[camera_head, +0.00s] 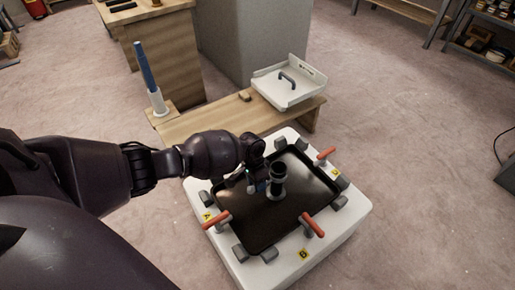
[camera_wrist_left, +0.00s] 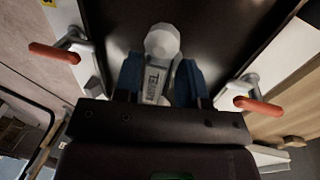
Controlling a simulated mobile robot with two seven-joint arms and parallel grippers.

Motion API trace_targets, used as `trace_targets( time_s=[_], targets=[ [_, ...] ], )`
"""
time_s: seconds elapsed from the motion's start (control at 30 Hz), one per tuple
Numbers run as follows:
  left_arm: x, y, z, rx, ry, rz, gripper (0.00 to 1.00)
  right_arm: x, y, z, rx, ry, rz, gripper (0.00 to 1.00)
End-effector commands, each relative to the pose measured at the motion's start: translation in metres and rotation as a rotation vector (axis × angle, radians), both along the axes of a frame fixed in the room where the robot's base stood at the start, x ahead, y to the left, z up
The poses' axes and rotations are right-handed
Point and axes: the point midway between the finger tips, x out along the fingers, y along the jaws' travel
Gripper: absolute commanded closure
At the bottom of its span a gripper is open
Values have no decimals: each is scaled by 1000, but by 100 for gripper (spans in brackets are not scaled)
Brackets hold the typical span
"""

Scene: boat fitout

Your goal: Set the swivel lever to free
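The black panel (camera_head: 240,215) lies on a white block. A dark upright post (camera_head: 279,172) with a pale foot stands near its middle. My left gripper (camera_head: 261,186) is low over the panel, just left of this post. In the left wrist view, the blue fingers (camera_wrist_left: 158,80) stand apart on both sides of a short grey lever (camera_wrist_left: 153,82). It has a rounded pale knob (camera_wrist_left: 162,42) and lettering too small to read. I cannot tell whether the fingers press on it. My right gripper is in neither view.
Red-handled clamps (camera_head: 313,224) and grey blocks (camera_head: 338,203) ring the panel.

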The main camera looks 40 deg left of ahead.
Motion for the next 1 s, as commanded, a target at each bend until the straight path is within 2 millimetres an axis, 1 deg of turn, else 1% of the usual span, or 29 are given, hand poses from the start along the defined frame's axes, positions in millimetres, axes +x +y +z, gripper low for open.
trace_targets(
  time_s=[0.03, 0.07, 0.33, 0.43, 0.57, 0.6, 0.8, 0.9, 1.0],
  targets=[
    [0, 0, 0, 0, 0, 0, 55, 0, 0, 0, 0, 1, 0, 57],
    [0, 0, 0, -1, 0, 1, 52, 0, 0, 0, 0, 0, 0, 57],
    [1, -1, 2, -3, -2, 2, 52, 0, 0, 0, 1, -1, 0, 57],
    [2, 0, 8, -3, -5, 2, 52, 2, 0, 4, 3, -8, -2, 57],
    [6, 3, 28, -2, -11, 2, 52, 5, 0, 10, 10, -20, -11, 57],
    [7, 4, 36, -2, -13, 2, 52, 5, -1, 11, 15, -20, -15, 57],
    [9, 11, 74, -2, -14, 2, 52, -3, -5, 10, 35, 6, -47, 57],
    [10, 14, 89, -2, -12, 2, 52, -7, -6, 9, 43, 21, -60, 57],
    [9, 16, 99, -2, -9, 2, 52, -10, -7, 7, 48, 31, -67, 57]
  ],
)
